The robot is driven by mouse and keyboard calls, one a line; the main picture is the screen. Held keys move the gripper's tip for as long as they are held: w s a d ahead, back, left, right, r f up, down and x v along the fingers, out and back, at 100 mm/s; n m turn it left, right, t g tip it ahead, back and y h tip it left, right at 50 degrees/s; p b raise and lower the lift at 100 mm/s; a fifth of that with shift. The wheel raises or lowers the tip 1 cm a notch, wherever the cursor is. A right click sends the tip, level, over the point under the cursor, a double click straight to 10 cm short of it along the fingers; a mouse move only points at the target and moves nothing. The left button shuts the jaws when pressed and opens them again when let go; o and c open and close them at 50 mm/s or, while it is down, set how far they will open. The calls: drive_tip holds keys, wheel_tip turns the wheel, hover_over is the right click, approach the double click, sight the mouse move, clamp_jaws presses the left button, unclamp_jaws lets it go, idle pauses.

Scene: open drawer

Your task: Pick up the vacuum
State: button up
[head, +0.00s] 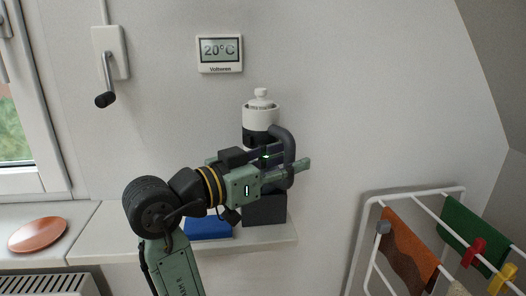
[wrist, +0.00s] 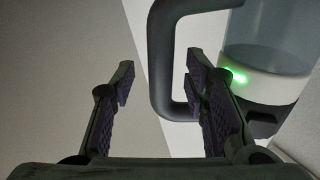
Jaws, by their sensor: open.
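The vacuum (head: 261,117) stands upright at the back of the ledge, with a white top, a dark band and a dark looped handle (head: 283,134) on its right. Its middle is hidden behind my arm. A dark block (head: 264,210) shows below it; I cannot tell if it is part of the vacuum. My gripper (head: 292,161) is open at the handle. In the wrist view, the handle's upright bar (wrist: 160,40) appears between the open fingers (wrist: 160,78). The clear and white body (wrist: 270,85), with a green glow, is to the right. I see no grip on the handle.
A blue item (head: 208,228) lies on the ledge (head: 125,235) left of the dark block. An orange plate (head: 37,234) is on the sill. A drying rack (head: 355,240) with cloths stands at the right. A thermostat (head: 220,53) and a crank (head: 106,75) are on the wall.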

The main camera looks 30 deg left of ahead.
drive_tip(key=shift+w+d, duration=0.25)
drive_tip(key=shift+w, duration=0.25)
drive_tip(key=shift+c, duration=0.5)
clamp_jaws()
